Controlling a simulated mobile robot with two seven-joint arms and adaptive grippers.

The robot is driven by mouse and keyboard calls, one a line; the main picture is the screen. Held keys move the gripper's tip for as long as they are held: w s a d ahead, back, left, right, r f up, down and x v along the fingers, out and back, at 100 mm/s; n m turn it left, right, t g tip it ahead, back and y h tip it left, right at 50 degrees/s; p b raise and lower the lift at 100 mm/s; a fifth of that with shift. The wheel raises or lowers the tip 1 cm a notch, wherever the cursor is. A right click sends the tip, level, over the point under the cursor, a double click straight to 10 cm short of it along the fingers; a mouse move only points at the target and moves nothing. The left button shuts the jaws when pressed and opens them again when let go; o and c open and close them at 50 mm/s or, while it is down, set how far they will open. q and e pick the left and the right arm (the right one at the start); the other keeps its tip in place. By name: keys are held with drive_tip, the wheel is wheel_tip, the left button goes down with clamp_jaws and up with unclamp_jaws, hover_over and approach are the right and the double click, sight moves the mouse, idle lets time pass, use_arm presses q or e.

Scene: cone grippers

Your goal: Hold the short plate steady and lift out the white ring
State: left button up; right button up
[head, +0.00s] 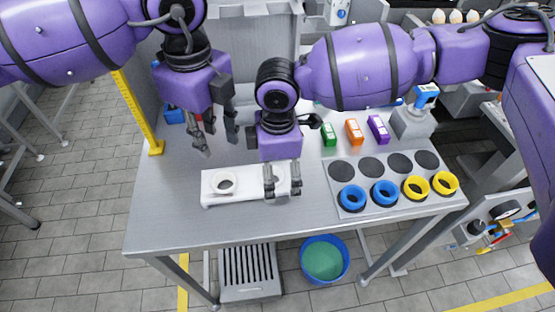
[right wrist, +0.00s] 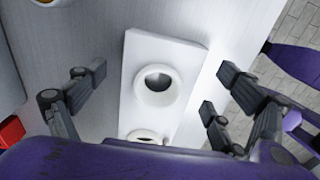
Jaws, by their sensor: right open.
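The short white plate (head: 247,193) lies on the grey table, left of the ring board. A white ring (head: 224,183) sits at its left part. A second round white piece shows partly behind my right gripper (head: 282,183), at the plate's right part. In the right wrist view the plate (right wrist: 185,62) carries a white ring (right wrist: 158,85) with a dark hole and another (right wrist: 146,136), cut off by my gripper body. My right gripper's open fingers are spread on either side of the plate. My left gripper (head: 218,142) is open and empty above the table, behind the plate.
A grey board (head: 362,180) at right holds blue rings (head: 352,197) and yellow rings (head: 415,187) beside dark discs. Green, orange (head: 354,132) and purple boxes stand behind it. A yellow upright ruler (head: 139,112) is at the left edge. The table's front left is clear.

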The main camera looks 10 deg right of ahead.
drive_tip(key=shift+f, duration=1.05)
drive_tip(key=c, duration=1.5)
drive_tip(key=shift+o, duration=0.2)
